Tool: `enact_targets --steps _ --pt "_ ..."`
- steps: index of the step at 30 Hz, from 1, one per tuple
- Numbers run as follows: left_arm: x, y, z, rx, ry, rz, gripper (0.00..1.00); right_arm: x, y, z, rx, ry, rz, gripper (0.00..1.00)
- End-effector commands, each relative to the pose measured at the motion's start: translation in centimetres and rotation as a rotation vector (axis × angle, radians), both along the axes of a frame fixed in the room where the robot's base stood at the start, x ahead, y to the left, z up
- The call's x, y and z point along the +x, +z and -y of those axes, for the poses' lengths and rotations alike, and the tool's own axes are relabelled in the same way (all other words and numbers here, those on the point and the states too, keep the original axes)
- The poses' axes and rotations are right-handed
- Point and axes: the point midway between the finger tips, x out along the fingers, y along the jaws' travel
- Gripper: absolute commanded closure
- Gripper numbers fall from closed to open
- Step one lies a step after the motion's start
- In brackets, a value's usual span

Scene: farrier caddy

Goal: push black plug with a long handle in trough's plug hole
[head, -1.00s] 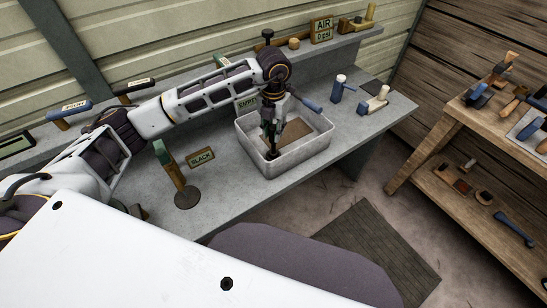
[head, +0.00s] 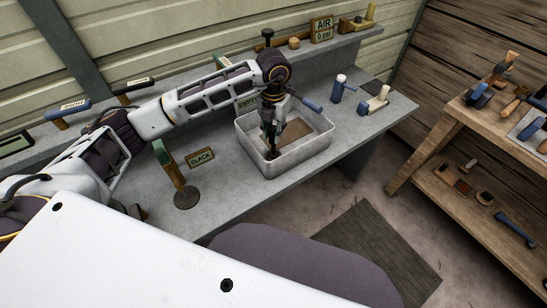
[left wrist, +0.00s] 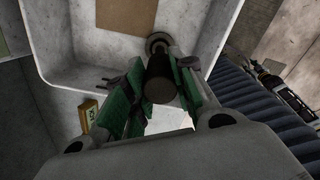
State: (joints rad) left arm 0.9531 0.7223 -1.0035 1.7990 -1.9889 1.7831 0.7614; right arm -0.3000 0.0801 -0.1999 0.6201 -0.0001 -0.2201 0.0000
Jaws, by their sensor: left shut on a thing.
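The white trough (head: 308,152) stands on the grey bench with a brown panel (head: 287,136) inside. My left gripper (head: 270,136) points down into its near-left part. In the left wrist view its green-padded fingers (left wrist: 158,80) are shut on the plug's dark, round long handle (left wrist: 160,84). A grey ring (left wrist: 157,42) shows just past the handle, near the trough's wall (left wrist: 62,42). The plug's lower end is dark and close to the trough floor (head: 271,154); I cannot tell whether it sits in the hole. My right gripper is out of view.
A green-and-wood stand (head: 178,180) and a SLACK sign (head: 201,158) are left of the trough. Blue-and-white fittings (head: 338,88) stand to its right. An AIR sign (head: 322,29) is on the back ledge. A wooden shelf (head: 470,130) with tools stands at the right.

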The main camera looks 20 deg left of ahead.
Motion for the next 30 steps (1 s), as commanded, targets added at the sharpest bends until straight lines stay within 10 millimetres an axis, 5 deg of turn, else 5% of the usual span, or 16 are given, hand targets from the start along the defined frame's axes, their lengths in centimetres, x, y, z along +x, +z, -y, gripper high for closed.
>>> enact_targets --steps 13,14,19,30 --pt "-0.01 -0.23 -0.01 0.0 0.0 0.0 1.0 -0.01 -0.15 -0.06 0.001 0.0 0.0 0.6" --pt "-0.01 -0.23 -0.01 0.0 0.0 0.0 0.71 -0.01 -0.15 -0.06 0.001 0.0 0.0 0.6" --pt "-0.01 -0.23 0.0 0.0 0.0 0.0 0.49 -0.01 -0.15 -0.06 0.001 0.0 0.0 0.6" --pt "-0.01 -0.22 0.0 0.0 0.0 0.0 0.49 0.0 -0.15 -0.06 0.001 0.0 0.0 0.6"
